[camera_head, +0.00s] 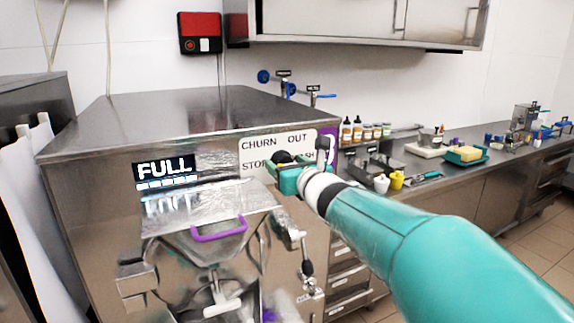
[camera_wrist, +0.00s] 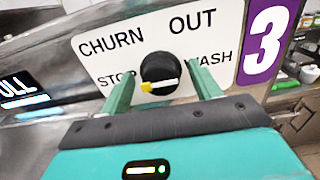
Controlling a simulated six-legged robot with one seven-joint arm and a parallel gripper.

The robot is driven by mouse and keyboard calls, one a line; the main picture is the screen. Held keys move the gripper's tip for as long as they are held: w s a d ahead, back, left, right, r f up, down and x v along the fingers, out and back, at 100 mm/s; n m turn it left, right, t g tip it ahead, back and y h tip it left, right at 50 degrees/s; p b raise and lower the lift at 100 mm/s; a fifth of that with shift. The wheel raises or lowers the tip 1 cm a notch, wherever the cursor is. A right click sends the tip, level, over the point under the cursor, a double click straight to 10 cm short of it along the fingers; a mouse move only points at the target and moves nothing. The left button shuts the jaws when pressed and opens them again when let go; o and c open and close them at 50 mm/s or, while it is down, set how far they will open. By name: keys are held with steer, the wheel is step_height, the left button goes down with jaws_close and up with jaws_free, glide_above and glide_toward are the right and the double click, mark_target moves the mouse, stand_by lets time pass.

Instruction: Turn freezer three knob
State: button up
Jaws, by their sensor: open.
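The freezer three knob (camera_wrist: 160,73) is a round black dial with a white and yellow pointer bar. It sits on a white label plate (camera_wrist: 128,36) reading CHURN, OUT, STOP and WASH, beside a purple sign with a 3 (camera_wrist: 265,38). The bar lies nearly level, its yellow end toward STOP. My gripper (camera_wrist: 163,85) is open, with one green finger on each side of the knob. I cannot tell whether the fingers touch it. In the head view my gripper (camera_head: 298,172) is at the freezer's front upper right, partly hiding the knob and label.
The steel freezer (camera_head: 95,225) has a lit FULL display (camera_head: 165,169) and a purple-rimmed chute (camera_head: 218,229) at its front. A lever handle (camera_head: 305,262) hangs below my gripper. A counter (camera_head: 445,185) with bottles, cups and a sponge runs to the right.

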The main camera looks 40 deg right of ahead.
steer(key=shift+c, duration=0.2)
steer(key=c, duration=0.9)
